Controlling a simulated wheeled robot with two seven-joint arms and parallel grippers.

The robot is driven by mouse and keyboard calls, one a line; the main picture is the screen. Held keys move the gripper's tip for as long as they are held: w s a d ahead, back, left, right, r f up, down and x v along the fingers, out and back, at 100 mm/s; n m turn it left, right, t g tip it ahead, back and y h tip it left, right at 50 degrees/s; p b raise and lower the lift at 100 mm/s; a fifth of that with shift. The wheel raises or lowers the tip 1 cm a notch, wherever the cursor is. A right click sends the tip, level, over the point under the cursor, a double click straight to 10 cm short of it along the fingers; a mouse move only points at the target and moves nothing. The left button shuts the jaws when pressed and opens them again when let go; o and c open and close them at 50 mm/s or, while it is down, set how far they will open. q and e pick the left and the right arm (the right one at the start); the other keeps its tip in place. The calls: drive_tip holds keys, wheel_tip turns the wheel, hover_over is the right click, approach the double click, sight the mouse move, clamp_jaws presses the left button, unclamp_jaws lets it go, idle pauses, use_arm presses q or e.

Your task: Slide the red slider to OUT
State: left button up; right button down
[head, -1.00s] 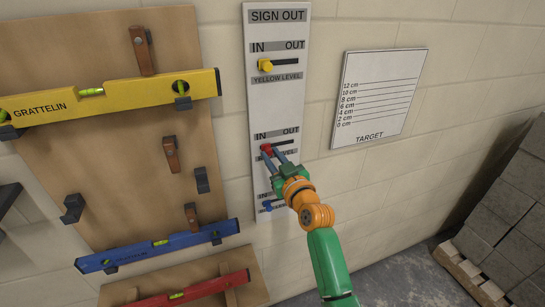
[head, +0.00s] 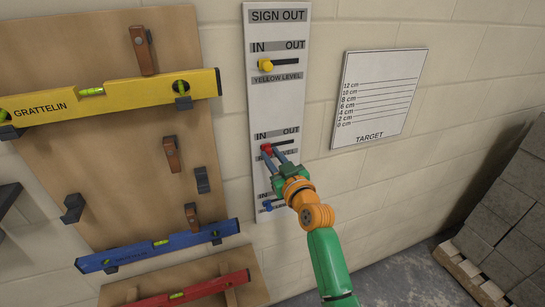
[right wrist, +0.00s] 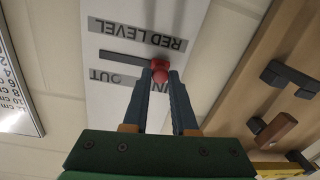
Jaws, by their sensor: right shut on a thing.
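The red slider (head: 266,148) is a small red knob at the IN end, the left end, of the middle slot on the white SIGN OUT board (head: 293,104). My right gripper (head: 272,154) is at the knob, with its fingers shut on it. In the right wrist view the red knob (right wrist: 160,71) sits between the two blue fingertips (right wrist: 160,80), and the dark slot (right wrist: 121,59) runs away to the left, toward OUT. The middle label is partly covered by my fingers in the head view. My left gripper is not in view.
A yellow slider (head: 266,65) stands at IN above, and a blue slider (head: 267,207) is below near my gripper. A brown panel with yellow (head: 110,97) and blue levels (head: 157,246) is at left. A TARGET chart (head: 376,98) hangs at right.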

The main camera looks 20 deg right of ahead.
sight(290, 141)
idle(0.4)
drive_tip(key=shift+d+f, duration=0.1)
drive_tip(key=shift+d, duration=0.3)
drive_tip(key=d+b, duration=0.3)
drive_tip(key=d, duration=0.3)
drive_tip(key=shift+w+d+b, duration=0.15)
drive_tip(key=shift+b, duration=0.15)
drive_tip(key=shift+d, duration=0.15)
drive_tip(key=shift+r, duration=0.2)
drive_tip(key=c, duration=0.9)
unclamp_jaws()
drive_tip(key=shift+o, duration=1.1)
drive_tip(key=shift+d+f, duration=0.1)
